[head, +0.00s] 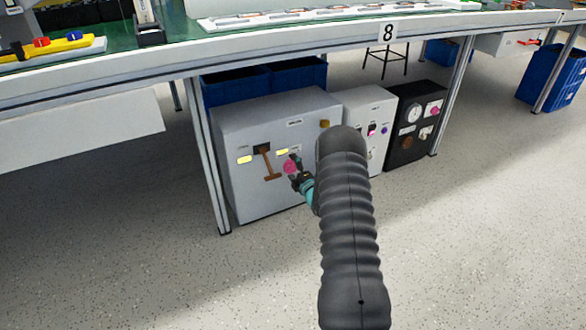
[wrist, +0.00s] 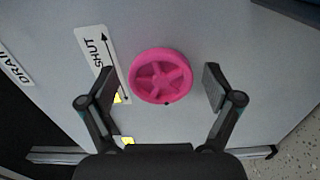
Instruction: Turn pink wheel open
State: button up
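The pink wheel (wrist: 161,76) is a round spoked handwheel on the grey panel, centred between my finger tips in the wrist view. In the head view the pink wheel (head: 291,165) is partly covered by my gripper (head: 297,170). My gripper (wrist: 160,88) is open, with one finger on each side of the wheel and a visible gap to both. How far the fingertips are from the panel is hard to tell. A white label with an arrow and "SHUT" (wrist: 103,62) is left of the wheel.
The grey cabinet (head: 235,130) stands under the workbench, with a brown lever (head: 268,165) left of the wheel. A white box (head: 365,104) and a black box with a gauge (head: 417,115) stand to its right. A bench leg (head: 208,160) is near its left edge.

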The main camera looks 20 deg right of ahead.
jog(key=shift+s+d, duration=0.1)
jog(key=s, duration=1.2)
jog(key=shift+d, duration=0.15)
dwell(0.3)
